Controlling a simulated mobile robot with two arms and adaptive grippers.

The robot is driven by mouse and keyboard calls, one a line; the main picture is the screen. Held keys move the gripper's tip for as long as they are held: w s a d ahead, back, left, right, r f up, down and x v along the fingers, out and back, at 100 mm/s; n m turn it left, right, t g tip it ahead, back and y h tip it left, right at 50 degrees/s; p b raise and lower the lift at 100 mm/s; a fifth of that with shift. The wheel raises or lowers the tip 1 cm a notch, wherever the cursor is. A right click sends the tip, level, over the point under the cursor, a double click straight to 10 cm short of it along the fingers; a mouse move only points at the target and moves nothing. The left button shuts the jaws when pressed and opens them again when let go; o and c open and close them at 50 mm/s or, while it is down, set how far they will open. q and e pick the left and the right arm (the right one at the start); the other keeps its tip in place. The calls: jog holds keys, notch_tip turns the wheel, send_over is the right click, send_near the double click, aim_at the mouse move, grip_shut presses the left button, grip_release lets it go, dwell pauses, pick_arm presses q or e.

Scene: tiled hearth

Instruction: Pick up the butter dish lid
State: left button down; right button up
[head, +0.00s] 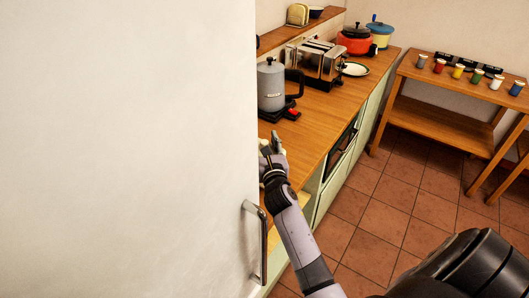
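My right gripper (273,147) is over the near end of the wooden counter (318,125), just past the edge of the large white door. It is small and partly covered by its own wrist, so I cannot tell whether its fingers are open or shut. A small pale patch shows beside the fingers; I cannot tell whether it is the butter dish lid or part of the hand. No butter dish can be clearly made out. My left gripper is not in view.
A white door (120,150) with a metal handle (263,243) fills the left half and hides much of the counter. A grey kettle (271,87), a toaster (318,63), a plate (354,69) and a red pot (355,40) stand on the counter. Tiled floor (385,190) lies to the right.

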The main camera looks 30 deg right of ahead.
grip_shut()
dwell(0.3)
jog(key=shift+r, duration=0.15)
